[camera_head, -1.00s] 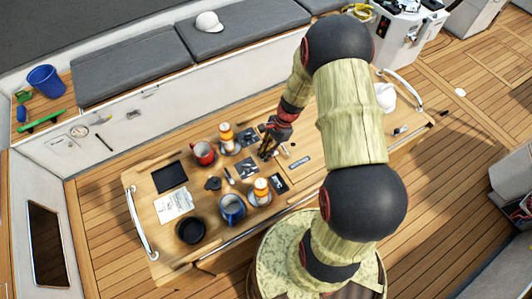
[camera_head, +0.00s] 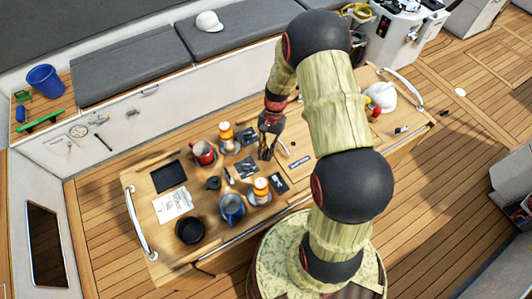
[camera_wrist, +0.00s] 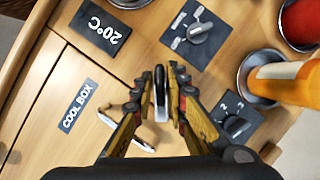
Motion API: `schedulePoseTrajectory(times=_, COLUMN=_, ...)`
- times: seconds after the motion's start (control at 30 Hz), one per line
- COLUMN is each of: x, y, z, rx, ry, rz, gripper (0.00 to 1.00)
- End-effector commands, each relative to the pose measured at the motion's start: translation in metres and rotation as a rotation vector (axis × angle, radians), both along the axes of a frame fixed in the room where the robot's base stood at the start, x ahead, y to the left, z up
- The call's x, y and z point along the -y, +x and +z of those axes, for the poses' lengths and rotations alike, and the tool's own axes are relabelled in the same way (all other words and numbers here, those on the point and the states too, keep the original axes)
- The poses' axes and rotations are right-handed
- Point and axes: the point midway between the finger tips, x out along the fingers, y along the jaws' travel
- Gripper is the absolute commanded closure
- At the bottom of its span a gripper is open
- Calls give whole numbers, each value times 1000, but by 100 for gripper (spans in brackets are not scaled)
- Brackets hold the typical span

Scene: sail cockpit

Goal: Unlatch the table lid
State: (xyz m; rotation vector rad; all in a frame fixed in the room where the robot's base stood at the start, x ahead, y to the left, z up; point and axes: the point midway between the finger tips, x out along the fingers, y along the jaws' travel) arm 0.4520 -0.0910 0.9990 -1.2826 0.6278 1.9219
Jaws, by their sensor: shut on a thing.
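My gripper (camera_wrist: 161,88) is shut on a small dark and silvery latch lever (camera_wrist: 161,102), which stands between the fingertips in the wrist view. The head view shows my gripper (camera_head: 267,155) low over the middle of the table. A pale curved metal piece (camera_wrist: 138,143) shows partly behind the fingers. The latch base is mostly hidden by the fingers, so I cannot tell how far the lever is turned.
An orange and white bottle (camera_wrist: 285,82) in a holder stands close on the right. Red (camera_head: 203,153) and blue (camera_head: 232,208) mugs stand left.

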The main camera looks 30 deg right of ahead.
Motion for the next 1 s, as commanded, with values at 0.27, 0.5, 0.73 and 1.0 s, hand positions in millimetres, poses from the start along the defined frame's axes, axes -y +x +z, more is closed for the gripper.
schedulePoseTrajectory(times=0.27, x=-1, y=2, z=0, rx=3, ry=-1, rz=264, gripper=100)
schedulePoseTrajectory(times=0.5, x=0, y=2, z=1, rx=2, ry=-1, rz=490, gripper=100)
schedulePoseTrajectory(times=0.73, x=0, y=2, z=1, rx=4, ry=-2, rz=682, gripper=100)
schedulePoseTrajectory(times=1.0, x=0, y=2, z=1, rx=4, ry=-1, rz=839, gripper=100)
